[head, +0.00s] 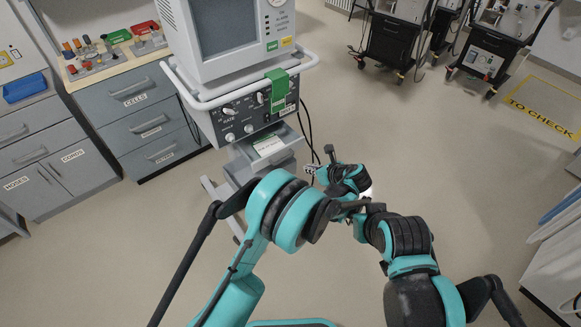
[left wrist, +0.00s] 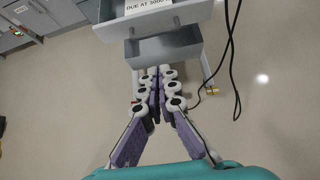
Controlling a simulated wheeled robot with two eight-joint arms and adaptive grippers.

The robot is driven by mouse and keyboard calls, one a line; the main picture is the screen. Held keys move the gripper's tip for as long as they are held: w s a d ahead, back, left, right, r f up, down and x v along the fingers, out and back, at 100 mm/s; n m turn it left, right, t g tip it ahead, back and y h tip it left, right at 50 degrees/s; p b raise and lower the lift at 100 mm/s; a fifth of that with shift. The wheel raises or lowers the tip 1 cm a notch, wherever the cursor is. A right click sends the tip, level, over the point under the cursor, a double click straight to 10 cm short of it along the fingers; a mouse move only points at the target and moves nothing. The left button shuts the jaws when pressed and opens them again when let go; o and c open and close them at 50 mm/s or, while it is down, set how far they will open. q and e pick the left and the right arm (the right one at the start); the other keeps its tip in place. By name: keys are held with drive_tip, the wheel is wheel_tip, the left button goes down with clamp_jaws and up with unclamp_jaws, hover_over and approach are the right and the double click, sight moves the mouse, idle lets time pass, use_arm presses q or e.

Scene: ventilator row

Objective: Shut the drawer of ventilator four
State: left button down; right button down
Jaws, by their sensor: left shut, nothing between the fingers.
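The ventilator (head: 255,112) stands upper centre in the head view, with a screen on top and a knob panel below; I cannot read its number clearly. Under the panel a grey drawer (head: 284,158) sticks out, with a white card near it. In the left wrist view the grey drawer front (left wrist: 165,48) is below a label reading "DUE AT 3000". My left gripper (head: 311,169) is shut and empty, just in front of the drawer. Its closed fingertips (left wrist: 160,70) point at the drawer front; I cannot tell whether they touch.
Dark cables (head: 307,130) hang beside the ventilator's right side. Grey cabinets (head: 150,115) stand at the left. More carts (head: 393,42) stand at the back right. The floor between is clear.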

use_arm(q)
drive_tip(key=w+r+b+x, duration=0.1)
drive_tip(key=b+x, duration=0.3)
drive_tip(key=x, duration=0.9)
drive_tip(key=shift+a, duration=0.4)
drive_tip(key=shift+w+r, duration=0.1)
drive_tip(key=shift+w, duration=0.05)
